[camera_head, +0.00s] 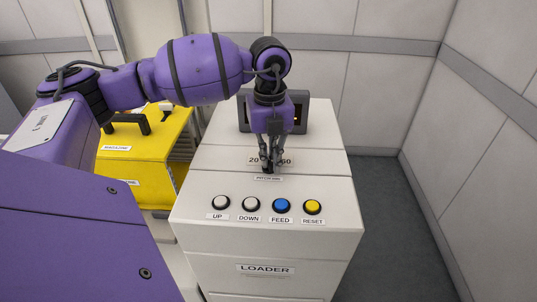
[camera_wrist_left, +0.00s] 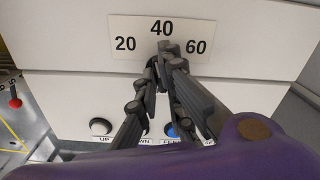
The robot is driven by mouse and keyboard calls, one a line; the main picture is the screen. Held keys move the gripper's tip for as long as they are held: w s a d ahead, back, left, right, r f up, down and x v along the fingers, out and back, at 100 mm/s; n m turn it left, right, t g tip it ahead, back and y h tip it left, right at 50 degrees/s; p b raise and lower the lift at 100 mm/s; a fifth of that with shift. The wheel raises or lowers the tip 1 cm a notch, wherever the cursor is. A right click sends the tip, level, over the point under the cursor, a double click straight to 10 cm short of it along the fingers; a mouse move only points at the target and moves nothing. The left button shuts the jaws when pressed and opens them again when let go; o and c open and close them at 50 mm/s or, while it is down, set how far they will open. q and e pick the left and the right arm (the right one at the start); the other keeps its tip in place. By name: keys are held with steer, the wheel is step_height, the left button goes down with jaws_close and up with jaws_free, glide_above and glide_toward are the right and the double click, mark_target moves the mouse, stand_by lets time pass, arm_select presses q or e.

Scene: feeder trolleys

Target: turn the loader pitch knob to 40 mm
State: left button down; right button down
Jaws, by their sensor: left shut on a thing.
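The loader (camera_head: 265,240) is a white cabinet with a sloped top. Its pitch scale (camera_wrist_left: 162,30) reads 20, 40 and 60, with 40 at the top middle. My left gripper (camera_head: 268,166) reaches down onto the panel just below the scale, over the pitch knob. In the left wrist view, its dark fingers (camera_wrist_left: 164,58) are closed together just under the 40, shut on the knob. The fingers hide nearly all of the small dark knob, so I cannot tell where its pointer stands. My right gripper is not in view.
Below the knob is a row of buttons: white UP (camera_head: 221,202), white DOWN (camera_head: 251,203), blue FEED (camera_head: 281,205) and yellow RESET (camera_head: 312,207). A dark display (camera_head: 299,113) stands behind the gripper. A yellow magazine box (camera_head: 130,155) is at left. The floor (camera_head: 385,195) at right is clear.

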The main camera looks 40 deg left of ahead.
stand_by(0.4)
arm_select(q)
steer(key=c, duration=1.9)
jaws_free()
steer(key=shift+s+a, duration=0.1)
steer(key=shift+r, duration=0.6)
step_height(320, 180, up, 11)
